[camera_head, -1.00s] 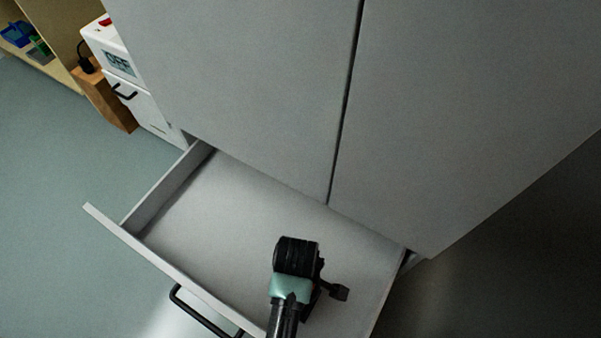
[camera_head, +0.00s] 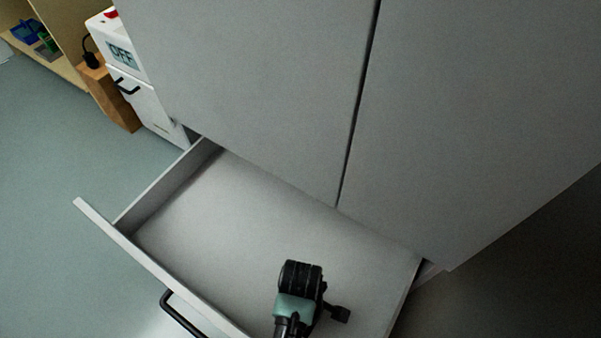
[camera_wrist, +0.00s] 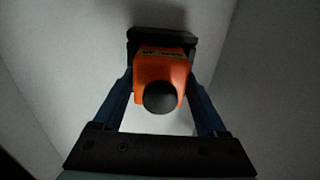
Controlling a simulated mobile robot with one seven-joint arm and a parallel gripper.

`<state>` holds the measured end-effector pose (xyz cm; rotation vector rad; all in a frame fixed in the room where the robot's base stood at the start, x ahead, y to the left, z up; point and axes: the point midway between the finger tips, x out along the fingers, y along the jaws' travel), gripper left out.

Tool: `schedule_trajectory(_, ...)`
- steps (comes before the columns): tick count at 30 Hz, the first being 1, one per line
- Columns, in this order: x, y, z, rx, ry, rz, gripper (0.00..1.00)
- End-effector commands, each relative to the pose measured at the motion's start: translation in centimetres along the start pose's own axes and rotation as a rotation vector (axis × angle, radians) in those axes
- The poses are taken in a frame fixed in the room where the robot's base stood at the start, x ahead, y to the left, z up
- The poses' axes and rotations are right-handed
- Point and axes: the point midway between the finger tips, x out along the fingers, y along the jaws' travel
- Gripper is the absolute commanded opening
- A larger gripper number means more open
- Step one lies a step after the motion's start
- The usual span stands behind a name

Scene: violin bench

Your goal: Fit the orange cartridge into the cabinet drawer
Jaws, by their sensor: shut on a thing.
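The orange cartridge (camera_wrist: 162,76) shows in the wrist view, with a dark round knob on its near end. My gripper (camera_wrist: 162,95) is shut on it, one blue finger on each side. In the head view my gripper (camera_head: 312,312) is over the right part of the open cabinet drawer (camera_head: 230,230), and the cartridge is hidden behind my wrist. The drawer is pulled out and its visible floor is empty. I cannot tell whether the cartridge touches the drawer floor.
The tall grey cabinet doors (camera_head: 250,90) rise right behind the drawer. The drawer's front panel (camera_head: 150,262) has a black handle (camera_head: 183,315). A white unit with an OFF display (camera_head: 122,55) and a wooden block (camera_head: 110,98) stand at the upper left. Open floor lies left.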

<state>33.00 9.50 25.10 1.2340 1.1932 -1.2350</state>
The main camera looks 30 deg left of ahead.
Motion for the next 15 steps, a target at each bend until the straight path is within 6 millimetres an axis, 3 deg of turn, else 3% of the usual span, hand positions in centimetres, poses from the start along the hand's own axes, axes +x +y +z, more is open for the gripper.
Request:
schedule_trajectory(5,0.26,0.05,-0.02,0.000,0.000,0.001,0.00)
schedule_trajectory(6,0.28,0.01,-0.01,0.000,0.000,0.000,0.80)
schedule_trajectory(9,0.27,0.01,-0.01,0.000,0.000,0.000,0.98)
schedule_trajectory(15,0.26,0.00,-0.01,0.000,0.000,0.000,1.00)
